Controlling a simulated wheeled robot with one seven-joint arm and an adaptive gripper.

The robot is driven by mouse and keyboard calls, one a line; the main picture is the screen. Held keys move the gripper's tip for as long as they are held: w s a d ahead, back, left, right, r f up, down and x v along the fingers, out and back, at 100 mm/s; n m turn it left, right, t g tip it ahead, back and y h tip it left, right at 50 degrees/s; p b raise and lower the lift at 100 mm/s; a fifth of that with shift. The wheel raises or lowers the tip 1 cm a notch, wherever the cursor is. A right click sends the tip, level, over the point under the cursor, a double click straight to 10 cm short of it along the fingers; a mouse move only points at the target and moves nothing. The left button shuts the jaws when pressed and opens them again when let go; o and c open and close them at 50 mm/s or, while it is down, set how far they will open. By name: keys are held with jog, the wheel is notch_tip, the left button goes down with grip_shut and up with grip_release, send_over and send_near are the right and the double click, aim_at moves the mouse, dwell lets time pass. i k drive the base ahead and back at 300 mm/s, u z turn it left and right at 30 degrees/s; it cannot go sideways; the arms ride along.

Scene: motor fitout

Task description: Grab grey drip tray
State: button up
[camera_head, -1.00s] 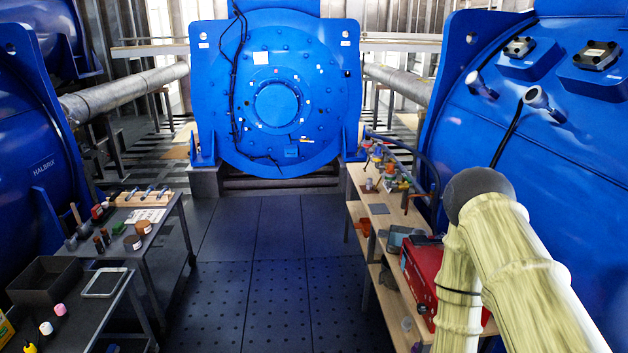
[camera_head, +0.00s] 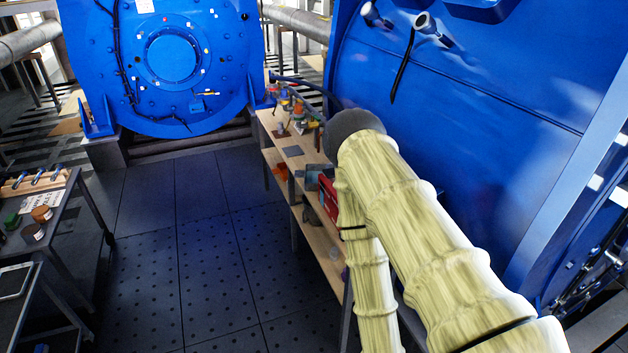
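I cannot tell for sure which thing is the grey drip tray. A flat, light-rimmed grey tray-like piece (camera_head: 14,282) lies on the dark table at the lower left, cut by the picture edge. A small grey-green box-like piece (camera_head: 312,178) sits on the wooden bench, partly behind my arm. A flat grey plate (camera_head: 292,151) lies farther back on that bench. My covered arm fills the lower right, its dark round joint over the bench. My gripper is out of view.
The wooden bench (camera_head: 268,130) runs along the big blue machine (camera_head: 470,120), with a red box (camera_head: 328,196) partly hidden by my arm. Dark tables (camera_head: 62,205) stand at left. The perforated floor (camera_head: 200,260) between is clear.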

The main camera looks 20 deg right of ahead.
aim_at(311, 171)
jog(key=u, duration=0.45)
jog(key=i, duration=0.85)
jog(key=u, duration=0.3)
